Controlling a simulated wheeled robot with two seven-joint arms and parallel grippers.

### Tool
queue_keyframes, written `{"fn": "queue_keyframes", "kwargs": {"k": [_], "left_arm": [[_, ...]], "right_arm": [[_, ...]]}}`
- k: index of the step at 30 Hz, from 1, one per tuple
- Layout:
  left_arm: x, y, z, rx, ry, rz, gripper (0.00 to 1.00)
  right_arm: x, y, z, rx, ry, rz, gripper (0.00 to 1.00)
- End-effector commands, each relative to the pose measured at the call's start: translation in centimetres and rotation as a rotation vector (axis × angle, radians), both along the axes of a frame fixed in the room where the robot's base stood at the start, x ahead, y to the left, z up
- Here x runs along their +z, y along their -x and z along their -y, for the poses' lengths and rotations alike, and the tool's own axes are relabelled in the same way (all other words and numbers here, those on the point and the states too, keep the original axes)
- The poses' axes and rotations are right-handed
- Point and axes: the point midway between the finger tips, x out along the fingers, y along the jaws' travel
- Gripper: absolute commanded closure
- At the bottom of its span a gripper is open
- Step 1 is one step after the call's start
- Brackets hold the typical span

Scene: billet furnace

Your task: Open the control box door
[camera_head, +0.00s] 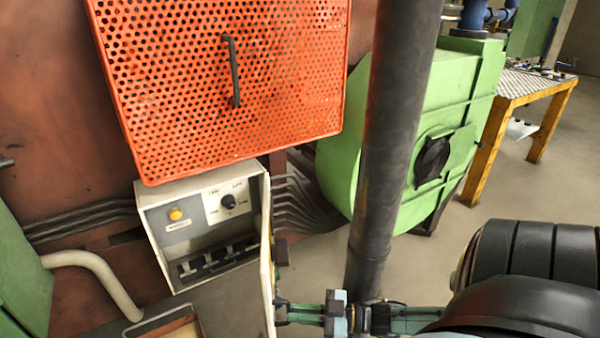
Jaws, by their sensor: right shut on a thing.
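The control box (151,222) is a pale cabinet below the orange perforated panel. Its grey inner face shows a yellow button, a black rotary knob and a row of dark parts lower down. The control box door (266,265) is swung out on the box's right side and shows nearly edge-on, with a small dark fitting on its outer side. My right gripper (281,312) comes in from the lower right and is shut at the door's lower right part; its exact hold is too small to make out. My left gripper is out of view.
The orange perforated panel (285,75) with a dark handle hangs just above the box. A dark vertical pipe (390,130) stands close right of the door. A green blower housing (440,85) and a yellow-legged table (488,150) stand behind. A pale bent pipe (95,265) is at left.

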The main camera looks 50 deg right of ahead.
Motion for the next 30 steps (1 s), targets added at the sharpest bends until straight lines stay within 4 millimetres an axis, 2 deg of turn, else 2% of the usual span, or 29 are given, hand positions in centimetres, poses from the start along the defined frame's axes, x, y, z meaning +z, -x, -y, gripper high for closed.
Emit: {"fn": "queue_keyframes", "kwargs": {"k": [1, 8, 9, 14, 28, 30], "left_arm": [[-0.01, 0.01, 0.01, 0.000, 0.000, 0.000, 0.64], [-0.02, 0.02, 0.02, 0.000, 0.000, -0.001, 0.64], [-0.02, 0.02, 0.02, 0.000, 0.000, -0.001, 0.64], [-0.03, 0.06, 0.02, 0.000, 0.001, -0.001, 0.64], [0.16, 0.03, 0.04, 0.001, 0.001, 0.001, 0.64], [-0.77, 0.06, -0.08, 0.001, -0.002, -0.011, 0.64]], "right_arm": [[0.30, -0.98, 1.32, -0.031, 0.011, 0.002, 1.00], [0.29, -0.92, 1.34, -0.033, 0.011, 0.003, 1.00], [0.30, -0.91, 1.33, -0.033, 0.011, 0.003, 0.87], [0.32, -0.91, 1.28, -0.034, 0.010, 0.003, 0.67], [0.68, -0.72, 0.99, -0.028, 0.005, 0.005, 0.67], [1.12, -0.69, 0.96, -0.028, 0.005, 0.005, 0.67]]}}
